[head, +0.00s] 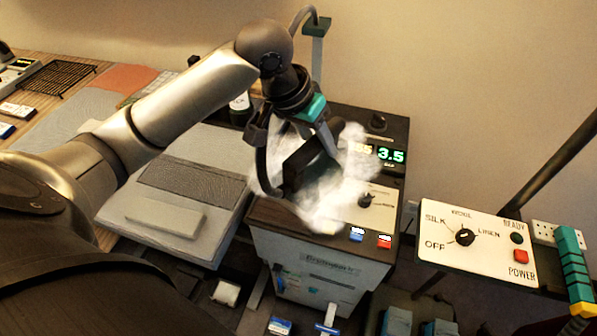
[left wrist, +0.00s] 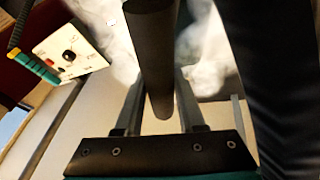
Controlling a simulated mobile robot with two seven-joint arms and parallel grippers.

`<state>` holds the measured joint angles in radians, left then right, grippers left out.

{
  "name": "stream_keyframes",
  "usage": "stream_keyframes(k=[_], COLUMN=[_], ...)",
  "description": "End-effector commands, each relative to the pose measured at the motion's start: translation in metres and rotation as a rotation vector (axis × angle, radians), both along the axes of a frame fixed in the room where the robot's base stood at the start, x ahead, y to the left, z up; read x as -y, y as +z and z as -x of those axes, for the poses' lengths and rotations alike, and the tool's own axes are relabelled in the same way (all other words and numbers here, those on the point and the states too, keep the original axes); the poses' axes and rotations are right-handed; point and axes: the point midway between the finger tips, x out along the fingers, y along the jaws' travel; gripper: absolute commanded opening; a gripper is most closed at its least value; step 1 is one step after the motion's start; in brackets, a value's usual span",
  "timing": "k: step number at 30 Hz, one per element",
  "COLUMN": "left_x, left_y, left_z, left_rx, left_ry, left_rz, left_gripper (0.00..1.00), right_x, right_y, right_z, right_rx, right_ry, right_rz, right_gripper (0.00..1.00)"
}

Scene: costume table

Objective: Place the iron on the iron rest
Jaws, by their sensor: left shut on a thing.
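My left gripper (head: 318,137) is above the steam station (head: 320,268), pointing down, and shut on a dark handle. I take this for the iron (head: 299,168), a dark body with a looped part, half hidden by white steam. In the left wrist view, the dark handle (left wrist: 155,50) runs between the two fingers of the gripper (left wrist: 160,98). Its sole is hidden. I cannot tell for certain which thing is the iron rest. A grey board (head: 228,215) to the left carries a dark textured panel (head: 195,181) and a pale slab (head: 165,217). My right gripper is not in view.
The station's lit display (head: 391,154) reads 3.5. A white control panel (head: 478,240) with a knob stands right, beside a teal ribbed handle (head: 574,265). A dark bottle (head: 240,108) stands behind the board. A black wire rack (head: 58,77) lies at the far left.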

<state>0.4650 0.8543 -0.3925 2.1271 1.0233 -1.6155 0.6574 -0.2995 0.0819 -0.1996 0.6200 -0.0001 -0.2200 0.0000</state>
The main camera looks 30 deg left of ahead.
Motion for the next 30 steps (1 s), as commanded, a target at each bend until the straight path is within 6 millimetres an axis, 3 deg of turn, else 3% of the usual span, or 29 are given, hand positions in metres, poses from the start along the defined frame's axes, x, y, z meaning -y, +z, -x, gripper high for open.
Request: stream_keyframes(k=[1,6,12,17,22,30], left_x=[-0.01,-0.038,-0.067,-0.079,-0.082,-0.082], left_y=[0.02,0.047,0.069,0.077,0.062,0.001], left_z=[-0.009,-0.031,-0.049,-0.055,-0.057,-0.056], left_rx=[0.008,0.014,0.027,0.034,0.031,0.03], left_ry=[0.044,0.175,0.294,0.343,0.359,0.357], left_rz=[-0.003,-0.005,-0.004,-0.004,-0.002,-0.003], left_gripper=[0.0,0.0,0.0,0.0,0.0,0.0], right_x=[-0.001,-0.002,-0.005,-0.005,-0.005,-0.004], right_y=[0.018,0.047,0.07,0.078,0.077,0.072], right_z=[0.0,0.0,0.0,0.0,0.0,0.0], right_rx=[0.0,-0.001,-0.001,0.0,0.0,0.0], right_ry=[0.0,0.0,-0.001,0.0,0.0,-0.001], right_rz=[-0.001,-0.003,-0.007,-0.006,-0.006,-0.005], right_gripper=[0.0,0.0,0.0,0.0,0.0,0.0])
